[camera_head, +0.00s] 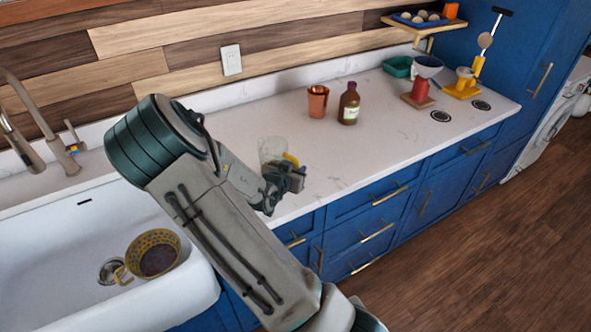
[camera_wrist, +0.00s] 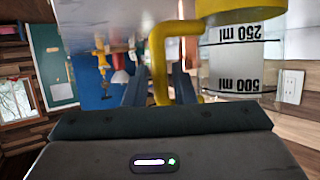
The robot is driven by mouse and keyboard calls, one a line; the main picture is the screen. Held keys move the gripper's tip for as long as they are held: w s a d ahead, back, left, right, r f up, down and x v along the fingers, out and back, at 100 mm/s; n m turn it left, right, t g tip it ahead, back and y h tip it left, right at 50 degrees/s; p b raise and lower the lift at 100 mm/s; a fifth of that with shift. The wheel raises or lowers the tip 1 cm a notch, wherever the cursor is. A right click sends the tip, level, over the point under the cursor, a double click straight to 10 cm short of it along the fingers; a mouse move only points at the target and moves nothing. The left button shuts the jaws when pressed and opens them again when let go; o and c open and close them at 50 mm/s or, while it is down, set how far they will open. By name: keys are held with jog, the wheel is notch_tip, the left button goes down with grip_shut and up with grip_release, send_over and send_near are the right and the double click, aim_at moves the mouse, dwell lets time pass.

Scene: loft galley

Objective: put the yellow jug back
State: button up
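The jug is a clear measuring jug with a yellow handle and a yellow base. In the head view the jug (camera_head: 271,149) is upright at the counter's front part, partly hidden by my gripper (camera_head: 285,178). In the wrist view, which is upside down, the jug (camera_wrist: 233,68) shows 250 ml and 500 ml marks. Whether the base touches the counter is hard to tell.
A copper cup (camera_head: 317,101) and a brown bottle (camera_head: 349,103) stand behind the jug. A red cup (camera_head: 420,90) and a yellow stand (camera_head: 462,92) are farther right. A yellow basket-like vessel (camera_head: 153,252) lies in the white sink (camera_head: 50,275). The counter (camera_head: 345,155) right of the jug is clear.

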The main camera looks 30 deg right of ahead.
jog(key=shift+o, duration=0.5)
jog(key=shift+r, duration=0.1)
jog(key=shift+r, duration=0.2)
jog(key=s+a+r+n+y, duration=0.2)
jog(key=s+a+r+y, duration=0.15)
jog(key=a, duration=0.35)
jog(key=s+a+r+n+g+y, duration=0.1)
jog(key=s+a+r+y, duration=0.1)
jog(key=a+y, duration=0.35)
jog(key=s+a+r+n+y, duration=0.2)
jog(key=s+a+r+y, duration=0.1)
jog(key=a, duration=0.5)
jog(key=s+d+r+n+g, duration=0.1)
jog(key=s+r+n, duration=0.1)
jog(key=s+r, duration=0.3)
jog(key=s+d+r+n+g+h, duration=0.1)
jog(key=s+r, duration=0.4)
jog(key=s, duration=0.7)
jog(key=d+n+g, duration=0.1)
jog(key=n, duration=0.1)
jog(key=shift+r+n+p, duration=0.3)
jog(key=shift+r, duration=0.05)
